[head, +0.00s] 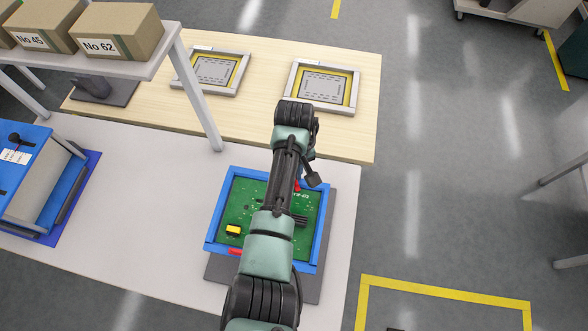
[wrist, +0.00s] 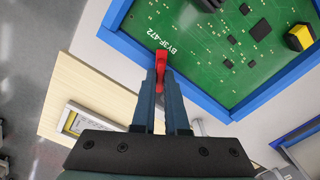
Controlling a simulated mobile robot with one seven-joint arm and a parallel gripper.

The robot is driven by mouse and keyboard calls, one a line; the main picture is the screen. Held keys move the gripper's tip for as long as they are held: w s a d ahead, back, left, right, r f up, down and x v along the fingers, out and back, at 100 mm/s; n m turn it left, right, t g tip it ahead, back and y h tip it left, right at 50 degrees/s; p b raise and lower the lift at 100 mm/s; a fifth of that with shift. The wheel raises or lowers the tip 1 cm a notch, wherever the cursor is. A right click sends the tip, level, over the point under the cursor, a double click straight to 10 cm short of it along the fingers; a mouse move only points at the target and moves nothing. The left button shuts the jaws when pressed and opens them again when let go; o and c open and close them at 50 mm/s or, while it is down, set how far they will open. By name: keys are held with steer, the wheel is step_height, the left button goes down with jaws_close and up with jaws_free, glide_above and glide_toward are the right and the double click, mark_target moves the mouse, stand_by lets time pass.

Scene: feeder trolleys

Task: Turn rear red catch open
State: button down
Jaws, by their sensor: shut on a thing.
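A green circuit board (head: 255,187) lies in a blue frame (head: 218,206) on the pale table. The rear red catch (wrist: 162,62) is at the frame's edge, by the board's printed lettering. It also shows as a small red spot beside my arm in the head view (head: 297,184). My gripper (wrist: 161,77) is shut on this catch, with its fingertips on either side. In the head view my arm hides most of the gripper. The front red catch (head: 236,252) lies along the frame's near edge.
A grey pad (head: 222,270) lies under the frame. Two framed fixtures (head: 245,80) (head: 294,84) sit on the wooden table behind. A shelf (head: 150,66) with cardboard boxes stands at the upper left, its post left of the frame. A blue unit (head: 20,190) is at the far left.

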steer(key=n+p, duration=0.1)
steer(key=n, duration=0.4)
steer(key=shift+r+n, duration=0.1)
steer(key=shift+n, duration=0.2)
steer(key=n, duration=0.5)
steer(key=shift+w+n+p, duration=0.1)
steer(key=shift+n+p, duration=0.25)
steer(key=shift+n, duration=0.05)
steer(key=c, duration=0.9)
jaws_free()
steer(key=shift+c, duration=0.2)
step_height(320, 180, up, 13)
steer(key=b, duration=0.2)
